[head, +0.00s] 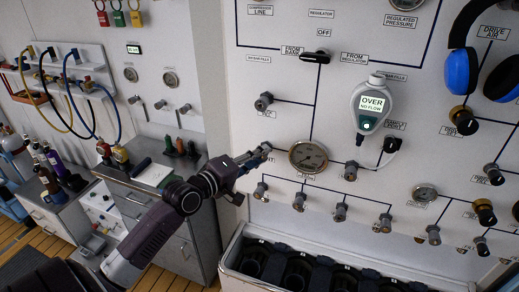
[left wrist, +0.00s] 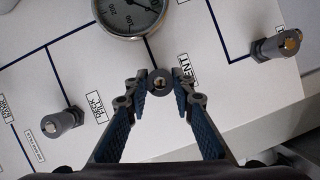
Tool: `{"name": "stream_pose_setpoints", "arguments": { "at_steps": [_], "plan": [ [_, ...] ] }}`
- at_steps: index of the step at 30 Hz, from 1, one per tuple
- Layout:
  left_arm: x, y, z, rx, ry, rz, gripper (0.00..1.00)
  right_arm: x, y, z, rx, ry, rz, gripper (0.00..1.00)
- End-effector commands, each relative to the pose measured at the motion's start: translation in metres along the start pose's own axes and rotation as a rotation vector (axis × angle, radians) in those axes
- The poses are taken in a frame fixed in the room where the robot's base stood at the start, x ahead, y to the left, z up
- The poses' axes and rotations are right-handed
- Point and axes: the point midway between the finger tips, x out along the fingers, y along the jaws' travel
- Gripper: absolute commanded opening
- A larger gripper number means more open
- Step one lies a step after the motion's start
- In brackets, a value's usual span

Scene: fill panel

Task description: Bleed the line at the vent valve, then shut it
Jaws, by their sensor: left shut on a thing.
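The vent valve (left wrist: 160,83) is a small grey knob on the white panel, beside a label (left wrist: 186,70) that reads VENT. In the left wrist view, my left gripper (left wrist: 161,92) has a finger on each side of the knob and is shut on it. In the head view, my left gripper (head: 264,150) reaches the panel just left of a round gauge (head: 308,157) and hides the valve. The gauge also shows at the top of the left wrist view (left wrist: 130,14). I cannot tell how far the valve is turned. My right gripper is not in view.
A handheld meter (head: 372,102) on the panel reads OVER, NO FLOW. Other knobs are close by, one (left wrist: 62,121) left of the gripper and one (left wrist: 276,46) right. Below the panel is a bin (head: 235,262) with dark compartments. Blue ear defenders (head: 459,72) hang at right.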

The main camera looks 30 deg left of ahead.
Motion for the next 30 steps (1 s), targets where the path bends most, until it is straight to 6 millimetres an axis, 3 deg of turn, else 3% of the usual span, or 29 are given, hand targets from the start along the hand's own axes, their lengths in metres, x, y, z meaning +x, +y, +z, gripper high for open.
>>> {"name": "stream_pose_setpoints", "arguments": {
  "at_steps": [15, 30],
  "plan": [
    [0.0004, -0.0005, 0.0019, 0.352, -0.003, -0.148, 0.0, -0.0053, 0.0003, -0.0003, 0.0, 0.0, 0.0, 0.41],
    [0.0002, -0.0018, 0.0028, 0.442, -0.006, -0.189, 0.0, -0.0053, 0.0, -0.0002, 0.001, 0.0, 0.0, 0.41]
  ]
}}
